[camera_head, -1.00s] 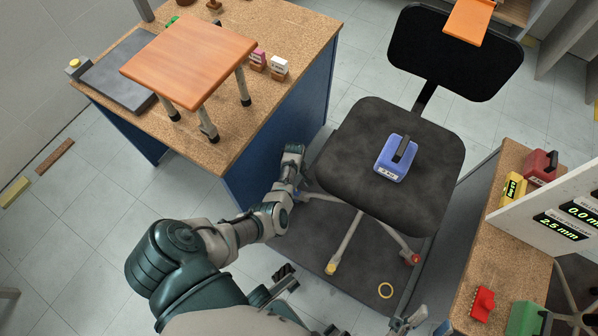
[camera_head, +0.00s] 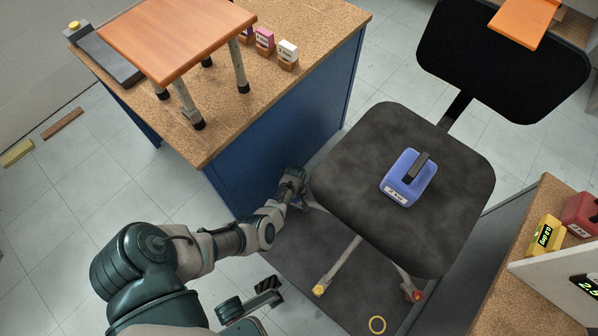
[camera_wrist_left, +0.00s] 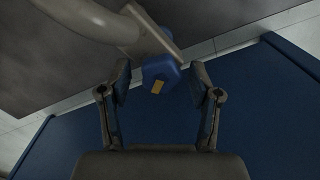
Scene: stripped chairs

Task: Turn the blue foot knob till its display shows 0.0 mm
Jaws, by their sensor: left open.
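The blue foot knob (camera_wrist_left: 158,74) hangs at the end of a chair leg (camera_wrist_left: 157,38) in the left wrist view, with a small yellow mark on it. My left gripper (camera_wrist_left: 162,80) is open, its fingers on either side of the knob; I cannot tell whether they touch it. In the head view my left gripper (camera_head: 291,184) is low beside the chair's left edge, and the blue knob is hidden there. The display board (camera_head: 540,283) is cut off at the right edge; only part of a "2.5" reading shows.
The black chair seat (camera_head: 400,235) carries a blue 2 kg weight (camera_head: 408,178). Yellow (camera_head: 318,291) and red (camera_head: 414,295) feet stand on the dark mat (camera_head: 300,245). The blue-sided bench (camera_head: 285,115) closes in on my gripper's left.

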